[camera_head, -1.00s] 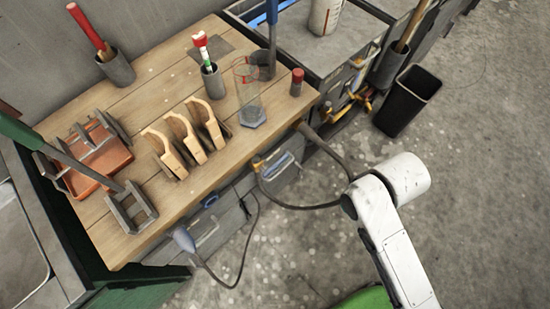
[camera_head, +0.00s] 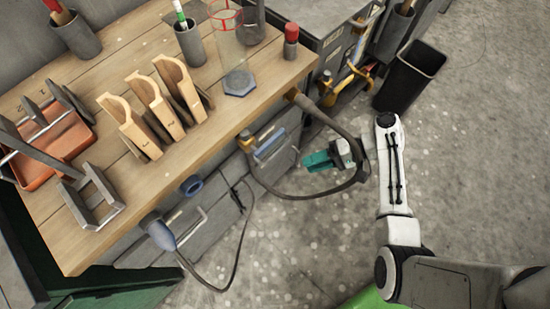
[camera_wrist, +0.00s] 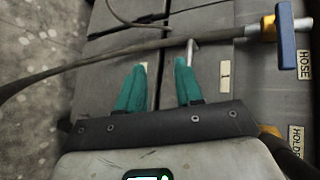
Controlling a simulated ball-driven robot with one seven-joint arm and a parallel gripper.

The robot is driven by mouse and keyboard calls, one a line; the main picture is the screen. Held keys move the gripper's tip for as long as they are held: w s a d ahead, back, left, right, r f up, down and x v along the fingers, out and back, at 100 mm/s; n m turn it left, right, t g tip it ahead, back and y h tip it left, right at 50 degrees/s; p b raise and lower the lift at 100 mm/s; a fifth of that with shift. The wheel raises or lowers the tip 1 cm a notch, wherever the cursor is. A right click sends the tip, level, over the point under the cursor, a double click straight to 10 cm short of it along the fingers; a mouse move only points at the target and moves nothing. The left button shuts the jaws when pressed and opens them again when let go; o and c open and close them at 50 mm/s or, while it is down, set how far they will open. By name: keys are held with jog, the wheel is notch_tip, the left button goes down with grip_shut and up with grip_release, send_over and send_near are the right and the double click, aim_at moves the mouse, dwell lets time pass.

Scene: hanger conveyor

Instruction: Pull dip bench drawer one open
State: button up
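The wooden-topped bench (camera_head: 150,205) has grey drawer fronts below its near edge. In the wrist view a grey front (camera_wrist: 215,105) bears a pale label marked 1 (camera_wrist: 226,78). It looks shut. A metal bar handle (camera_wrist: 191,50) shows by the tip of the right finger; its rest is hidden behind finger and hose. My gripper (camera_wrist: 158,66) has two teal fingers, apart with nothing between them. In the head view my gripper (camera_head: 312,160) points left at the bench front, off to the right of it. I cannot tell whether it touches the handle.
A dark hose (camera_head: 325,190) loops around my gripper and crosses in front of the fronts. A black bin (camera_head: 410,75) stands on the right. Open floor lies below my arm.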

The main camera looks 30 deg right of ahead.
aim_at(275, 152)
jog(key=w+a+t, duration=0.1)
jog(key=w+a, duration=0.1)
jog(key=w, duration=0.1)
jog(key=w+a+m+t+y, duration=0.1)
jog(key=w+a, duration=0.2)
jog(key=w+a+t+y, duration=0.1)
jog(key=w+a, duration=0.1)
jog(key=w, duration=0.1)
jog(key=shift+a+f+b, duration=0.35)
jog(key=shift+a+f, duration=0.05)
jog(key=shift+c, duration=0.2)
grip_shut()
jog(key=shift+s, duration=0.1)
